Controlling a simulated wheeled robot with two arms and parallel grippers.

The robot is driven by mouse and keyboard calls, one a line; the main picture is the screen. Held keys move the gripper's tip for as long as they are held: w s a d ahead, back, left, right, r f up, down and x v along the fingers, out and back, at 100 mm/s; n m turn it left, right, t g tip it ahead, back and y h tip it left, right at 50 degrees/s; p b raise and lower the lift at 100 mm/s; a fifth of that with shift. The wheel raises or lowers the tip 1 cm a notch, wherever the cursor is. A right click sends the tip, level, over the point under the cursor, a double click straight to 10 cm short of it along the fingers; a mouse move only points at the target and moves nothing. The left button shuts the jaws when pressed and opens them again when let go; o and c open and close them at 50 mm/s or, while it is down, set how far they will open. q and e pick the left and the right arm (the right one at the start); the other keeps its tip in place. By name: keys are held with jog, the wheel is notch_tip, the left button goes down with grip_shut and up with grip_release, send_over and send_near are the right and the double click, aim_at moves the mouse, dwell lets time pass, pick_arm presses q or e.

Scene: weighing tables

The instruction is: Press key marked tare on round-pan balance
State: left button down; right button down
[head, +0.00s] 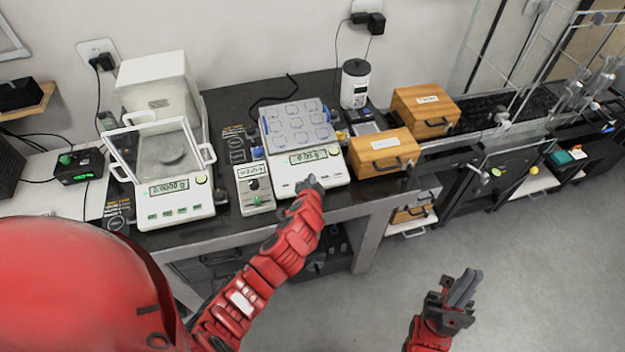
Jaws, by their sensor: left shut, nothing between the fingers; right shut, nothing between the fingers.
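My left gripper (311,182) is shut and empty. It is over the front panel of a different balance (330,172), which has a square, patterned pan (298,124); I cannot tell if it touches. My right gripper (461,288) is shut and empty, out over the floor.
A small grey box with a display (254,186) stands between the two balances. Wooden drawer boxes (383,150) (425,110) and a white canister (355,84) stand to the right. The dark bench (235,218) has a narrow bare front strip. Floor at right is open.

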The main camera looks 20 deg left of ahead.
pick_arm(q)
jog(key=shift+r, duration=0.1)
jog(key=shift+s+d+r+p, duration=0.1)
jog(key=shift+r+p, duration=0.1)
jog(key=shift+r, duration=0.15)
jog(key=shift+s+r+p, duration=0.1)
jog(key=shift+r+p, duration=0.05)
jog(key=shift+r, duration=0.15)
jog(key=shift+r, duration=0.1)
jog(key=r, duration=0.1)
jog(key=r+p, duration=0.1)
jog(key=r, duration=0.1)
jog(key=s+d+r+p, duration=0.1)
jog(key=shift+s+r, duration=0.1)
jog(key=shift+r, duration=0.2)
jog(key=shift+f, duration=0.1)
dwell(0.7)
